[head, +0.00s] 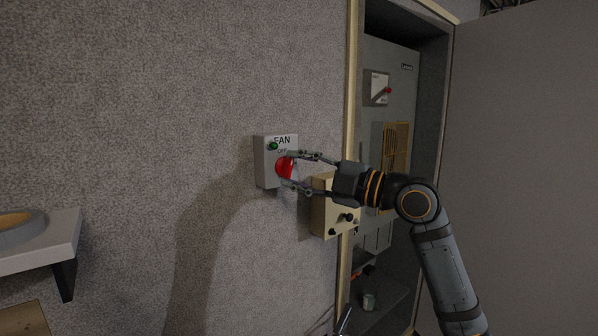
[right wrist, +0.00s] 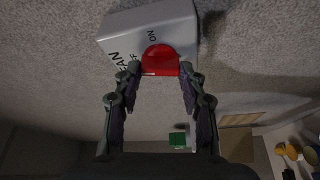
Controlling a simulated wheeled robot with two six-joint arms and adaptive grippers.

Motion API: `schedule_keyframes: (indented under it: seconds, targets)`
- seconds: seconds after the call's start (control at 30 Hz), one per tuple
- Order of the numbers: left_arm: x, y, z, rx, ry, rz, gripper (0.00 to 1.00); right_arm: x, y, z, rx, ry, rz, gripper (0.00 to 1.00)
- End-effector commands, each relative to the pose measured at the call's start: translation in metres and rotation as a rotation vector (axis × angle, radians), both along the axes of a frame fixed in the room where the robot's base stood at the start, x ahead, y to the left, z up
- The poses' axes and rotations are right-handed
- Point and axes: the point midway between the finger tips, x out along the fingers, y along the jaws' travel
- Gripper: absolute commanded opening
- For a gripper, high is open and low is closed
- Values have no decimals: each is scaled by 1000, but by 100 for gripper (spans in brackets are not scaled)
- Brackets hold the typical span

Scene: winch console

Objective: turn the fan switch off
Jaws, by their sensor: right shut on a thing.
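In the right wrist view the red knob (right wrist: 160,60) sits between the fingertips (right wrist: 160,71), and the box (right wrist: 180,22) shows ON and part of FAN. The knob's exact pointing is hard to tell. My left gripper is not in view.
A beige box (head: 323,216) with black knobs is on the wall just below and right, close to my right gripper. An open recess holds a grey panel with a red-handled switch (head: 377,87). A shelf with a basin (head: 62,238) juts out at left.

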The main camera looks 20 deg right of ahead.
Motion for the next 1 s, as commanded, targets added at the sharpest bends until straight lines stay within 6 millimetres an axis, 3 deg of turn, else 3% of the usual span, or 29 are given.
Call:
schedule_keyframes:
  seconds: [0.4,1.0]
  targets:
    - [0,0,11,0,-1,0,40,1,-1,6,-211,-84,-6,10]
    - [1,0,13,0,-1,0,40,1,-2,6,-259,-105,-9,10]
